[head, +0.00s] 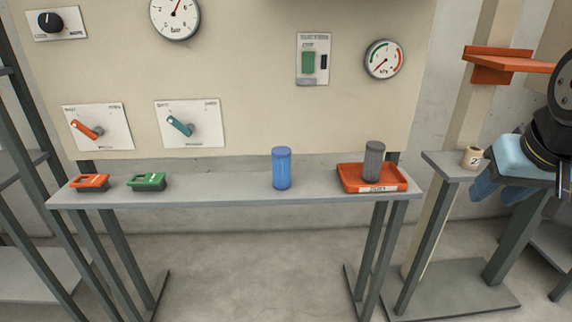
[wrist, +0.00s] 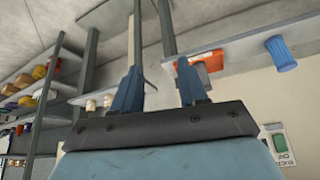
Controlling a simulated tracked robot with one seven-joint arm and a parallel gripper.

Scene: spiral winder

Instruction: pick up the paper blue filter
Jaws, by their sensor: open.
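The blue filter (head: 282,168) is an upright ribbed cylinder on the narrow grey shelf (head: 225,188), right of its middle. It also shows in the wrist view (wrist: 281,54), tilted at the upper right, outside my fingers. My gripper (wrist: 160,88) is open, with two blue fingers spread and nothing between them. In the head view my gripper (head: 490,188) is at the right edge beside a small stand, well apart from the blue filter. Its fingers are partly hidden there by my wrist.
A grey cylinder (head: 375,161) stands in an orange tray (head: 356,184) right of the filter. Orange (head: 90,182) and green (head: 148,181) items lie at the shelf's left. A beige cup (head: 473,157) is near my gripper. A panel with gauges and levers rises behind.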

